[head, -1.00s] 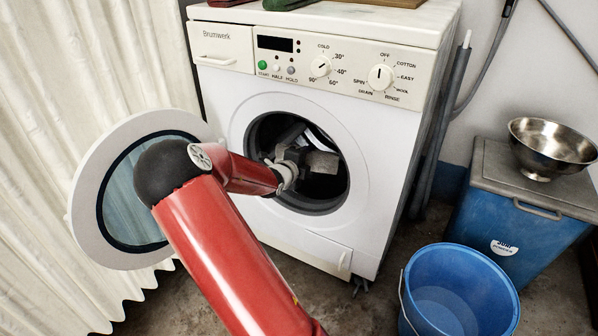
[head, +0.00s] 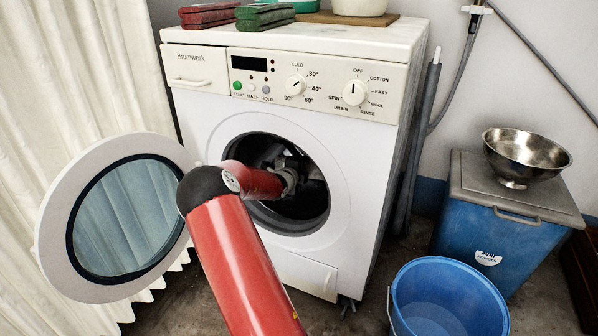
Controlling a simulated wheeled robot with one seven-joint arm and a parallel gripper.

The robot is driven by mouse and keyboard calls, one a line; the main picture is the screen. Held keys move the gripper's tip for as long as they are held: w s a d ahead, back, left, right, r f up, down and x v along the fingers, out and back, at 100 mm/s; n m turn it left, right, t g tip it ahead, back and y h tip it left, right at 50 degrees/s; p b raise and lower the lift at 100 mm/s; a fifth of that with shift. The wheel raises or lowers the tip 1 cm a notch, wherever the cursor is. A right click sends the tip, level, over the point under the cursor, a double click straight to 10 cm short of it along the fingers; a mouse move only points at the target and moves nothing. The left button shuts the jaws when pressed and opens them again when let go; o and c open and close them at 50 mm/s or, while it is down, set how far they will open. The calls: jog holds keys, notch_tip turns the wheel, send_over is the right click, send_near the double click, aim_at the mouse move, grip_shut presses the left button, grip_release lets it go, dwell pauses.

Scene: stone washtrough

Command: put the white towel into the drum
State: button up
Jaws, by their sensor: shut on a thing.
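The front-loading washing machine (head: 350,160) has its drum (head: 316,205) open and dark inside. My gripper (head: 302,166) is through the round opening, in the upper middle of the drum mouth. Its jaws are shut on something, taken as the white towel. The towel itself is not clearly made out, as the fingertips are in shadow and partly behind my wrist. The round door (head: 62,225), white with a glass pane, stands swung wide open to the left. My red forearm crosses in front of the drum's lower left rim.
A blue bucket (head: 398,300) stands on the floor at lower right. A blue bin (head: 465,220) with a grey lid bears a steel bowl (head: 525,150). Red (head: 208,15) and green (head: 262,17) items lie on the machine top. A pale curtain (head: 70,80) hangs at left, close to the door.

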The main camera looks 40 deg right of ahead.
jog(key=shift+w+d+f, duration=0.15)
jog(key=shift+d+f, duration=0.1)
jog(key=shift+d, duration=0.15)
jog(key=o, duration=1.2)
jog(key=shift+c, duration=0.2)
jog(key=v, duration=0.7)
jog(key=shift+s+a+p, duration=0.2)
jog(key=shift+a+p, duration=0.15)
jog(key=shift+p, duration=0.05)
jog(key=shift+r, duration=0.1)
